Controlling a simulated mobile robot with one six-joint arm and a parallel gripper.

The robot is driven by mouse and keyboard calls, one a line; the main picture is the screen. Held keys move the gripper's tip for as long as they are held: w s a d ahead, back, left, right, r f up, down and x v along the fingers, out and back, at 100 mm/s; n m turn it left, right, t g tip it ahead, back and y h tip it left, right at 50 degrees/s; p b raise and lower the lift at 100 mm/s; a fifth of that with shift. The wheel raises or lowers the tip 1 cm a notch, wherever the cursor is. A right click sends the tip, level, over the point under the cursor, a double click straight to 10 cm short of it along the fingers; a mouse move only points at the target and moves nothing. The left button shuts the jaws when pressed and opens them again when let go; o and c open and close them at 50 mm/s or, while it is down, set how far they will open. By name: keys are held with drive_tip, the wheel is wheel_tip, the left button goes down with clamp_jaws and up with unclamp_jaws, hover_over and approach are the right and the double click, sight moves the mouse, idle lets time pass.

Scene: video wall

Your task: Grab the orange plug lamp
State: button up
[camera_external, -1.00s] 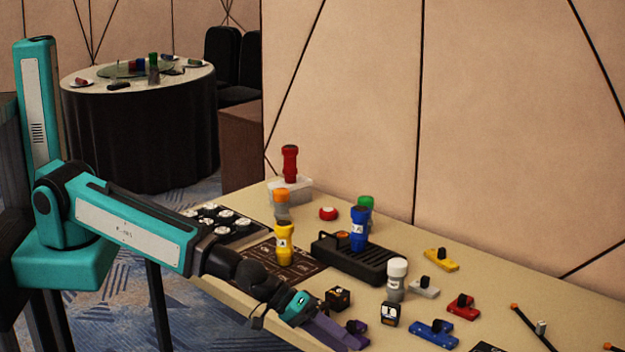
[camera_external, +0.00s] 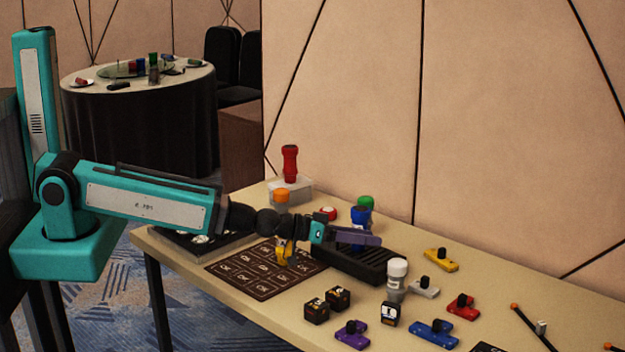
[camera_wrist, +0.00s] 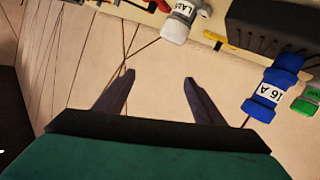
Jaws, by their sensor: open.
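The orange plug lamp (camera_external: 282,196), an orange cap on a greyish body, stands towards the far end of the table in the external view. Its lower part is partly hidden by my arm. It does not show in the wrist view. My gripper (camera_external: 370,240) is above the table, to the right of and nearer than the lamp, in front of the blue plug (camera_external: 360,214). In the wrist view my gripper (camera_wrist: 159,77) is open, with nothing between its fingers.
A black slotted block (camera_external: 372,266) and a white-capped lamp (camera_external: 397,268) are nearby. A red plug (camera_external: 290,160) stands on a clear box behind the lamp. The blue plug (camera_wrist: 275,88) also shows in the wrist view.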

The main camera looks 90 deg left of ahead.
drive_tip(key=s+a+r+m+y+p, duration=0.1)
drive_tip(key=s+a+r+y, duration=0.2)
drive_tip(key=a, duration=0.8)
drive_tip(key=s+a+r+m+y+p, duration=0.1)
drive_tip(key=s+a+r+y, duration=0.3)
drive_tip(key=a, duration=0.7)
drive_tip(key=s+a+m+y, duration=0.15)
drive_tip(key=s+a, duration=0.25)
drive_tip(key=a, duration=0.8)
drive_tip(key=n+g+y+p, duration=0.4)
drive_tip(key=n+g+y, duration=0.15)
drive_tip(key=n, duration=0.45)
approach(277, 197)
drive_tip(key=x, duration=0.3)
drive_tip(key=shift+s+d+r+h, duration=0.15)
drive_tip(key=shift+r+h, duration=0.15)
drive_tip(key=shift+r, duration=0.15)
drive_tip(key=shift+b, duration=0.45)
drive_tip(key=shift+w+a+f+b, duration=0.15)
drive_tip(key=shift+w+a+b, duration=0.2)
drive_tip(key=shift+b, duration=0.2)
drive_tip(key=b+x, duration=0.3)
drive_tip(key=b, duration=0.2)
drive_tip(key=shift+w+a+f, duration=0.1)
drive_tip(key=shift+a, duration=0.25)
drive_tip(key=b+x, duration=0.3)
drive_tip(key=b, duration=0.4)
drive_tip(key=shift+a, duration=0.2)
